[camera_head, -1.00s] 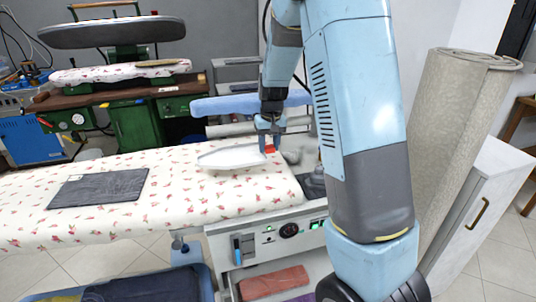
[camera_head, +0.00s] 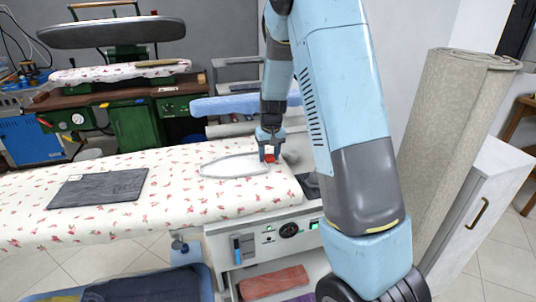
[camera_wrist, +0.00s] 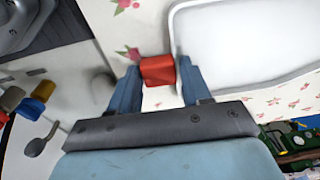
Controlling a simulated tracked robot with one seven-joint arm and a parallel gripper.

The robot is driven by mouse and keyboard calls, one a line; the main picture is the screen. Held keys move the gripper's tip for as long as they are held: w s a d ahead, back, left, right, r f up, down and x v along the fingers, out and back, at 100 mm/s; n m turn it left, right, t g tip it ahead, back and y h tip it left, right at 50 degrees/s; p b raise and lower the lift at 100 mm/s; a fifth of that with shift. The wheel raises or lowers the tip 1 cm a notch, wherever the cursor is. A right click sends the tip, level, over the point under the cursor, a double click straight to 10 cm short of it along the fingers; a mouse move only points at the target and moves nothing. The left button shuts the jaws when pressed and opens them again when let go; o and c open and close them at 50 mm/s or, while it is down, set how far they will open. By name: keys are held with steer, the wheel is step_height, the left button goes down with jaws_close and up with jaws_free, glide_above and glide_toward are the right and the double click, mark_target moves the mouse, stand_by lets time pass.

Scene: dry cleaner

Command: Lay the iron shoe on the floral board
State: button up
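The iron shoe (camera_head: 235,166) is a flat, pale, pointed plate with a raised rim and a red tab (camera_head: 270,158). It lies flat, on or very close to the right part of the floral board (camera_head: 110,218), with its tip to the left. My gripper (camera_head: 269,156) points down at its right end, with its fingers on either side of the tab. In the wrist view the red tab (camera_wrist: 158,70) fills the gap between the fingertips, and the white plate (camera_wrist: 250,40) extends to the upper right. Whether the plate fully touches the cloth is hard to see.
A dark grey pad (camera_head: 98,188) lies on the board's left part. A rolled carpet (camera_head: 450,130) and a white cabinet (camera_head: 475,210) stand at the right. A blue-covered board (camera_head: 230,104) is behind. The floral cloth between pad and shoe is clear.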

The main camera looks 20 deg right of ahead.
steer(key=o, duration=0.3)
steer(key=shift+o, duration=0.2)
step_height(320, 180, up, 12)
steer(key=s, duration=0.1)
steer(key=s+r+t, duration=0.2)
steer(key=s+r, duration=0.9)
steer(key=s, duration=0.5)
steer(key=s+r+t, duration=0.1)
steer(key=s+t, duration=0.1)
steer(key=s, duration=1.5)
steer(key=shift+a+r, duration=0.15)
steer(key=shift+r, duration=0.25)
steer(key=shift+s, duration=0.1)
